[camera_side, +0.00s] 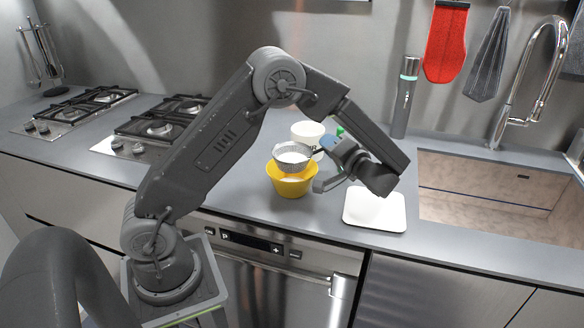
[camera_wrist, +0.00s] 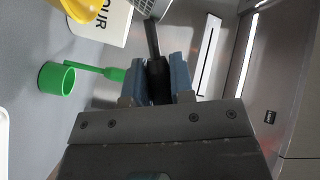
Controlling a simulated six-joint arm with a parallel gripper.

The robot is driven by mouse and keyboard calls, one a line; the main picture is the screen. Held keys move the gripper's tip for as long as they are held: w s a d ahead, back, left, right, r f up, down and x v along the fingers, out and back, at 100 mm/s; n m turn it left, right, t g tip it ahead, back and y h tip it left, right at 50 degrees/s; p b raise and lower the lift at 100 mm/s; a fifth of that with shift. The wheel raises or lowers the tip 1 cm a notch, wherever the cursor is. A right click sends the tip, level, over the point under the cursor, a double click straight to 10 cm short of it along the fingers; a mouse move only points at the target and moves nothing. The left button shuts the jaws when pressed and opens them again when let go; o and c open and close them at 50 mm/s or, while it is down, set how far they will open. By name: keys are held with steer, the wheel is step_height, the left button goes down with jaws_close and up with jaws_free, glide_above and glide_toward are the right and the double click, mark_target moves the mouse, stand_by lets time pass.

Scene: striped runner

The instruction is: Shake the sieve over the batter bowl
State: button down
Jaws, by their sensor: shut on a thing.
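The sieve (camera_side: 293,161) is a grey mesh basket with white powder in it. In the side view it appears level, just above the yellow batter bowl (camera_side: 291,187); I cannot tell whether they touch. The bowl stands on the counter, its contents mostly hidden by the sieve. In the wrist view, my gripper (camera_wrist: 157,72) is shut on the sieve's dark handle (camera_wrist: 152,38), and a bit of the mesh (camera_wrist: 146,7) shows at the top edge. Part of the bowl (camera_wrist: 82,9) shows at the top left.
A white lettered tub (camera_side: 307,132) stands behind the bowl. A green scoop (camera_wrist: 57,78) lies near it in the wrist view. A white board (camera_side: 376,209) lies at right, before the sink (camera_side: 470,200). A tall grey bottle (camera_side: 404,100) stands at the wall. The hob (camera_side: 150,130) is left.

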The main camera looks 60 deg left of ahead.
steer(key=shift+a, duration=0.1)
steer(key=shift+w+a, duration=0.3)
steer(key=shift+a, duration=0.25)
steer(key=shift+w+a, duration=0.25)
steer(key=shift+a, duration=0.25)
steer(key=shift+s+d, duration=0.3)
steer(key=shift+d, duration=0.25)
steer(key=shift+s+d, duration=0.25)
steer(key=shift+d, duration=0.3)
steer(key=shift+w+a, duration=0.3)
steer(key=shift+a, duration=0.25)
steer(key=shift+w+a, duration=0.25)
steer(key=shift+a, duration=0.3)
steer(key=shift+s+d, duration=0.3)
steer(key=shift+d, duration=0.25)
steer(key=shift+s+d, duration=0.25)
steer(key=shift+d, duration=0.3)
steer(key=shift+a, duration=0.1)
